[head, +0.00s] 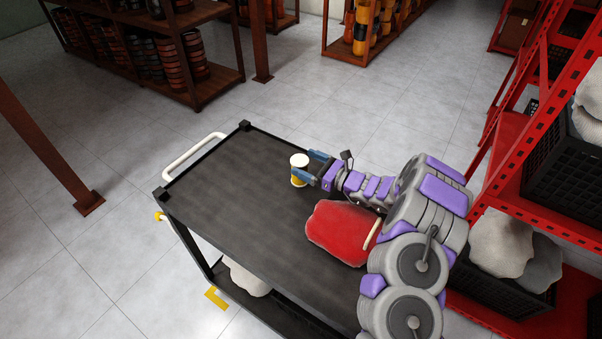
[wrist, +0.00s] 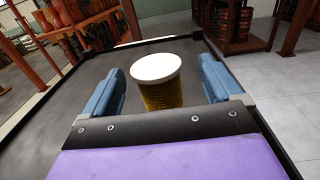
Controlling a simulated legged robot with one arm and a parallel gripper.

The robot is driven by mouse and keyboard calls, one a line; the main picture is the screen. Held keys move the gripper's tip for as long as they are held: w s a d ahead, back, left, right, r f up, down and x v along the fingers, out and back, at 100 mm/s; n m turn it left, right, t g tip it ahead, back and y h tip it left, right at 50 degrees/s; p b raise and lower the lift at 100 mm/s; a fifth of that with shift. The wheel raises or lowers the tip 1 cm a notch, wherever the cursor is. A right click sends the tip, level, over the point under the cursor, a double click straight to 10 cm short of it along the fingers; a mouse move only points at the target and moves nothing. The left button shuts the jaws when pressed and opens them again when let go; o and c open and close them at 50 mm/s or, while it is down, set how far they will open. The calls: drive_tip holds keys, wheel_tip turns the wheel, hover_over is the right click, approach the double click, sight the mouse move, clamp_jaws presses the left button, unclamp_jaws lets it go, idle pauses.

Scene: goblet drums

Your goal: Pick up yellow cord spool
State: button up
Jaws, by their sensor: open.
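The yellow cord spool (head: 298,178) stands upright on the black cart top (head: 230,175), toward its far side. It has a white round top and yellow cord wound below. My gripper (head: 310,168) is open, low over the cart top, with its blue fingers at the spool. In the wrist view the spool (wrist: 160,88) stands between the two open fingers (wrist: 164,90), with a visible gap on each side. Its lower end is hidden behind the gripper's dark front edge.
A red cushion-like object (head: 335,232) lies on the cart beside my arm. The cart has a white handle (head: 192,152) at its left end. A red shelf (head: 500,150) with black crates stands at right. Wooden racks (head: 195,85) stand behind. The cart's left half is clear.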

sight(292, 159)
drive_tip(key=shift+x, duration=1.15)
drive_tip(key=shift+a, duration=0.7)
drive_tip(key=shift+d, duration=0.5)
drive_tip(key=c, duration=0.7)
drive_tip(key=shift+a, duration=0.35)
drive_tip(key=c, duration=0.5)
